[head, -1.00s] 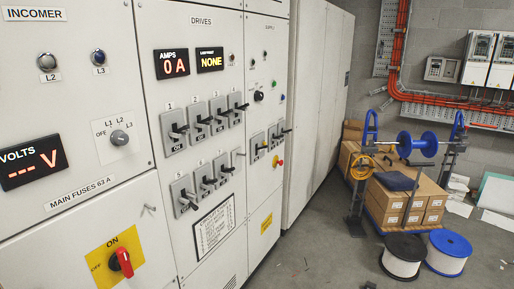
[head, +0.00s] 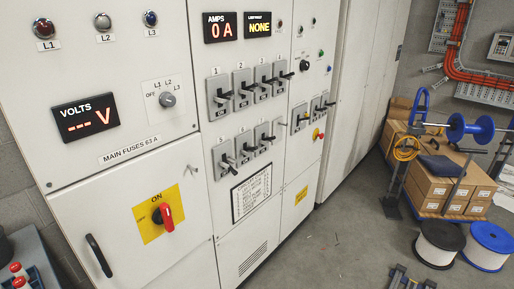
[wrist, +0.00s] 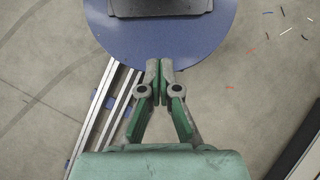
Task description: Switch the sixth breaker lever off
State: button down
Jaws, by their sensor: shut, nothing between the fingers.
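The sixth breaker (head: 243,149) is second from the left in the lower row of the grey cabinet's drives panel. It has a grey plate and a dark lever sticking out toward the right. Its exact on or off position is too small to tell. Breaker five (head: 224,158) is to its left, and others continue to its right. My gripper (wrist: 160,68) shows only in the wrist view. It is shut and empty, pointing over a blue round surface (wrist: 205,40) above the floor. No breaker shows in the wrist view.
An upper breaker row (head: 245,88) sits above. A red rotary switch (head: 164,217) and black door handle (head: 98,255) are at lower left. A cart of boxes (head: 435,185) and cable reels (head: 440,240) stand at right. The floor (head: 335,240) before the cabinet has free room.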

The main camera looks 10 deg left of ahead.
jog(key=w+a+r+n+t, duration=0.15)
jog(key=w+a+r, duration=0.25)
jog(key=w, duration=0.9)
jog(key=w+a+r+t, duration=0.2)
jog(key=w+a+r, duration=0.15)
jog(key=w, duration=0.85)
jog(key=w+a+r+n+t, duration=0.1)
jog(key=w+a+r+t, duration=0.3)
jog(key=w, duration=0.9)
jog(key=w+a+r+n, duration=0.1)
jog(key=w+a+r, duration=0.2)
jog(key=w+r, duration=0.35)
jog(key=w+a+r+n+y, duration=0.1)
jog(key=w+a+r, duration=0.3)
jog(key=w+r, duration=0.25)
jog(key=w+a+r, duration=0.3)
jog(key=w+r, duration=0.3)
jog(key=r, duration=0.1)
jog(key=w+a+r+n+y, duration=0.1)
jog(key=w+a+r, duration=0.3)
jog(key=r, duration=0.9)
jog(key=w+a+r+n, duration=0.4)
jog(key=a+r, duration=0.1)
jog(key=r, duration=0.8)
jog(key=w+a+r+n+t+y, duration=0.1)
jog(key=w+a+r+n, duration=0.2)
jog(key=r, duration=1)
jog(key=shift+w+a+y, duration=0.3)
jog(key=shift+w+a, duration=0.15)
jog(key=shift+a, duration=0.45)
